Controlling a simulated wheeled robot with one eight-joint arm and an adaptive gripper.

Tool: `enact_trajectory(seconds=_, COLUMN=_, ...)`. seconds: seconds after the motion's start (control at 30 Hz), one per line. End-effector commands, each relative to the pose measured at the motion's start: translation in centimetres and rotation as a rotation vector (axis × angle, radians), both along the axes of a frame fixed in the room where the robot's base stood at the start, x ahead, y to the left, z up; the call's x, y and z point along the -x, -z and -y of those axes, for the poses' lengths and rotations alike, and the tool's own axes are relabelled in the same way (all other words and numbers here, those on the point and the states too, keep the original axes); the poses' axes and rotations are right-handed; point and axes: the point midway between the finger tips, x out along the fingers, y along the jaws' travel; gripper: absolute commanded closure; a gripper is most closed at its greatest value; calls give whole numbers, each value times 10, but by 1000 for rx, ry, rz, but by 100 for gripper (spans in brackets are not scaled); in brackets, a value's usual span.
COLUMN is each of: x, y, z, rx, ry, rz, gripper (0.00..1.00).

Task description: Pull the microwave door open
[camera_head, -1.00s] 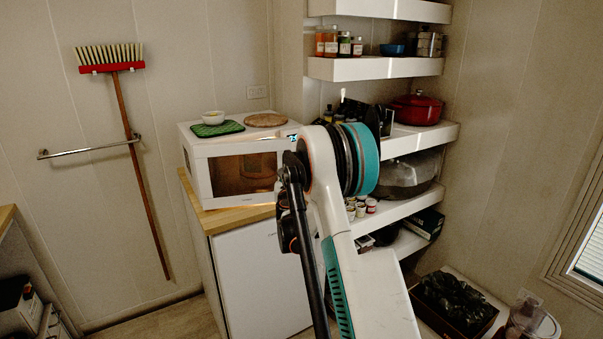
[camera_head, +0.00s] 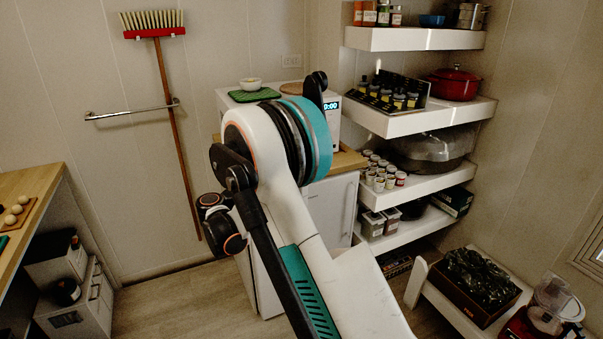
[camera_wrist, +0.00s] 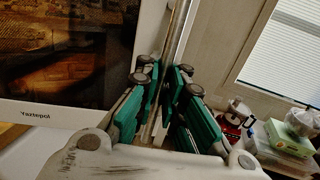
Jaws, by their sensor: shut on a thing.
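The white microwave (camera_head: 333,118) stands on the wood-topped cabinet, with its lit display showing. My arm hides most of its front in the head view, so how far the door stands open cannot be told there. My gripper is hidden in the head view.
A green mat (camera_head: 252,96) and white bowl (camera_head: 251,84) sit on the microwave. White shelves (camera_head: 420,122) with jars and a red pot (camera_head: 453,84) stand to the right. A wooden counter (camera_head: 30,190) is at left. Floor shows between the counter and the cabinet.

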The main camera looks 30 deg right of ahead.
Motion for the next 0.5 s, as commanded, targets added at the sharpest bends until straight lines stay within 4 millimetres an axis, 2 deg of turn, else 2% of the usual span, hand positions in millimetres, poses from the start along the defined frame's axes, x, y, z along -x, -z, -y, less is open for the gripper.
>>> enact_trajectory(seconds=0.03, x=1, y=0, z=-11, rx=0, ry=-4, rz=0, gripper=100)
enact_trajectory(seconds=0.2, x=3, y=0, z=-38, rx=1, ry=-3, rz=0, gripper=100)
enact_trajectory(seconds=0.5, x=4, y=0, z=-59, rx=0, ry=0, rz=-1, gripper=100)
